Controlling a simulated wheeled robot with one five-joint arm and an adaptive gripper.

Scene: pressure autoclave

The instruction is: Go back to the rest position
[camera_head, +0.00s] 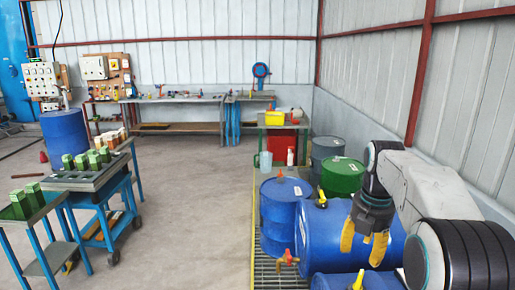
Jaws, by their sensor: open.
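My gripper (364,246) hangs at the right side of the view, pointing down, with its two yellow fingers apart and nothing between them. My grey and black arm reaches in from the right edge. Behind and below the fingers lies a blue drum (318,240) on its side; I cannot tell whether the fingers touch it.
An upright blue drum (278,222), a green drum (343,180) and a dark drum (324,150) stand near the right wall. Blue-legged carts (105,197) with green blocks stand at the left. Workbenches (165,99) line the back. The middle floor (190,200) is clear.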

